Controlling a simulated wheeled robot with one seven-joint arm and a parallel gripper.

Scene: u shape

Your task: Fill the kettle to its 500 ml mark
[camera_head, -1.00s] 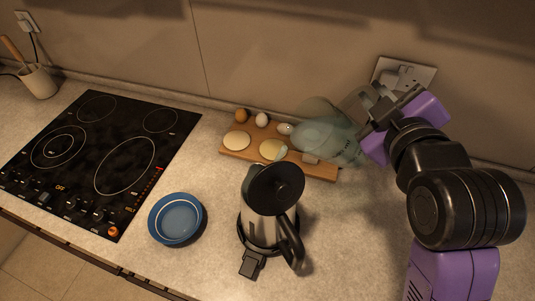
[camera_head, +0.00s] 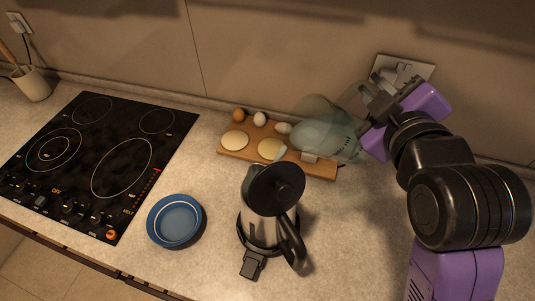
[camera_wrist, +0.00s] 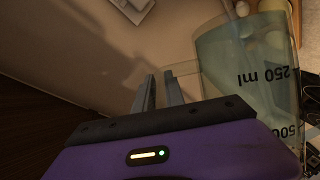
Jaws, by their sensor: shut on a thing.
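The kettle (camera_head: 262,226) is silver and black and stands upright on its black base on the counter. Its black lid (camera_head: 277,188) covers the top and its handle points toward the front right. My gripper (camera_head: 372,97) is behind and right of the kettle, shut on a transparent measuring jug (camera_head: 325,137). The jug is tilted, with a bluish tint inside; its water level is unclear. In the wrist view, my gripper (camera_wrist: 160,88) is on the jug's handle, and the jug (camera_wrist: 240,62) shows a 250 ml mark and a partly cut-off 500 mark.
A wooden board (camera_head: 235,153) with eggs and pale round slices lies behind the kettle, partly behind the jug. A blue bowl (camera_head: 174,220) is left of the kettle, and the black cooktop (camera_head: 95,160) farther left. A wall socket (camera_head: 405,70) is behind my gripper. The counter right of the kettle is clear.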

